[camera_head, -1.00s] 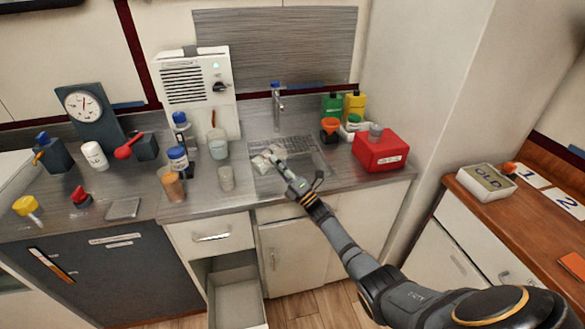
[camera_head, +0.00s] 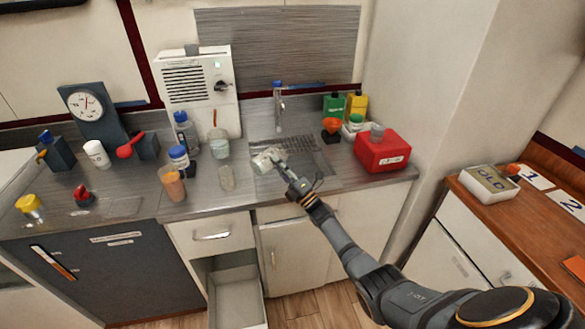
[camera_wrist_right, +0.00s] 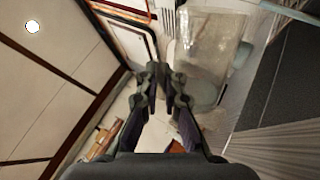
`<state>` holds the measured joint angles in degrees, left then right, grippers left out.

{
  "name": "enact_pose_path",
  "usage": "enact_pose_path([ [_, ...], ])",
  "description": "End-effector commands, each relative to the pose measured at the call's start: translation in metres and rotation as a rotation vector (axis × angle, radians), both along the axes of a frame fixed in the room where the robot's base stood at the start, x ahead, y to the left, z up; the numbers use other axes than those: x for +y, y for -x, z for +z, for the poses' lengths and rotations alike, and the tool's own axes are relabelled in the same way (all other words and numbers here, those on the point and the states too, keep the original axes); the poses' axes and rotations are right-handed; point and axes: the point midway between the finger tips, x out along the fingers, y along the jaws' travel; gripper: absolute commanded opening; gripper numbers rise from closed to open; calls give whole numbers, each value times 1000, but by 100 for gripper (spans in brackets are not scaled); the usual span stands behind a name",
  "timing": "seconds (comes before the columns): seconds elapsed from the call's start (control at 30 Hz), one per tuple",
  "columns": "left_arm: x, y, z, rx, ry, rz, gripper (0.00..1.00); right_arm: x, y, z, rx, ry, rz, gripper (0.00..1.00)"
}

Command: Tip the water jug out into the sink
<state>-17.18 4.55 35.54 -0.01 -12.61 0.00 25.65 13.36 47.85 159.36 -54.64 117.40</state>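The water jug (camera_head: 267,160) is a pale, see-through vessel at the left side of the sink (camera_head: 300,166) in the head view. It is tilted and held above the sink's left edge. My right gripper (camera_head: 281,166) reaches it from the right. In the right wrist view the clear jug (camera_wrist_right: 208,58) stands beside my fingers (camera_wrist_right: 163,80), which are close together at its side, apparently on its handle. The handle itself is hidden by the fingers. I cannot tell whether water is left in it. My left gripper is not in view.
A faucet (camera_head: 279,105) stands behind the sink. A red box (camera_head: 382,152) is right of the sink. An open drawer (camera_head: 236,295) juts out below.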

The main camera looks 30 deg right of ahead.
Motion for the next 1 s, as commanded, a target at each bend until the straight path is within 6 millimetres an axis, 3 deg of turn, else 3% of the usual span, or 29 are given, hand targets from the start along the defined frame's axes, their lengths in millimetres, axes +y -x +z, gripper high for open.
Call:
enact_pose_path([
  [1.0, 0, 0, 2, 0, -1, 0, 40, 4, -3, 2, -7, -94, 6, 0],
])
